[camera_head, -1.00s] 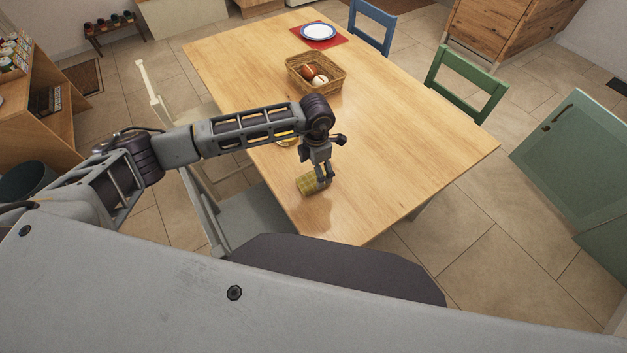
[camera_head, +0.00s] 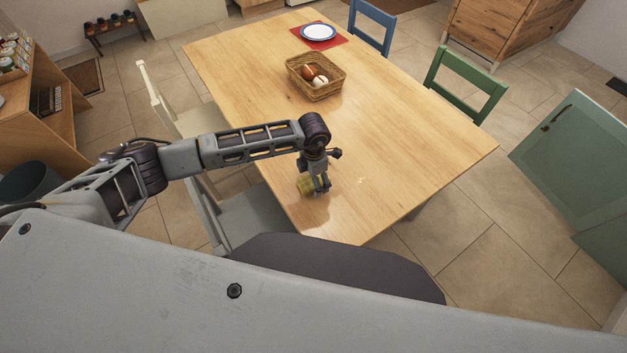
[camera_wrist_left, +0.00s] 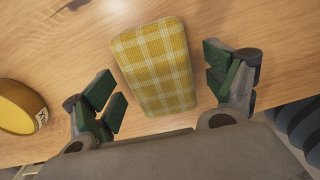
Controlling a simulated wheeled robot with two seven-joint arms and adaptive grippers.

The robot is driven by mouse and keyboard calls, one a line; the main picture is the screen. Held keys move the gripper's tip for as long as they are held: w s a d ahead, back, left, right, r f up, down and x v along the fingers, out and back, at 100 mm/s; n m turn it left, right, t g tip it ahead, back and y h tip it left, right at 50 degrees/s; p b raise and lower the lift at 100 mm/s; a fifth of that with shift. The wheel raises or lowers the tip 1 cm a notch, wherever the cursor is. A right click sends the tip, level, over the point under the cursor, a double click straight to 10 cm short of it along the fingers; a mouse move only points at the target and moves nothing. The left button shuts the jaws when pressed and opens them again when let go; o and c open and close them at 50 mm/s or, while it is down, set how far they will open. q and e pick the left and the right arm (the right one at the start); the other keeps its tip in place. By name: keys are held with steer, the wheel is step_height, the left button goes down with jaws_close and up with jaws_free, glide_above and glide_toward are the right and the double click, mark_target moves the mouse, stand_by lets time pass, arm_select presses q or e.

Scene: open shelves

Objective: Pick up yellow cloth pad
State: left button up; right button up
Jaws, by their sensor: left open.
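The yellow cloth pad (camera_wrist_left: 155,65) has a white plaid pattern and lies on the wooden table. In the left wrist view it sits between the two spread fingers of my left gripper (camera_wrist_left: 165,90), with a gap on each side. In the head view the pad (camera_head: 304,187) is partly hidden behind my left gripper (camera_head: 321,189), which is low over the table near its front left edge. My left gripper is open and holds nothing. My right gripper is not in view.
A wicker basket (camera_head: 328,92) with items stands farther back. A plate (camera_head: 318,32) rests on a red mat. Chairs surround the table, whose right side is clear.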

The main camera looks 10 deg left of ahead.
arm_select(q)
steer(key=shift+f, duration=0.2)
steer(key=c, duration=1.1)
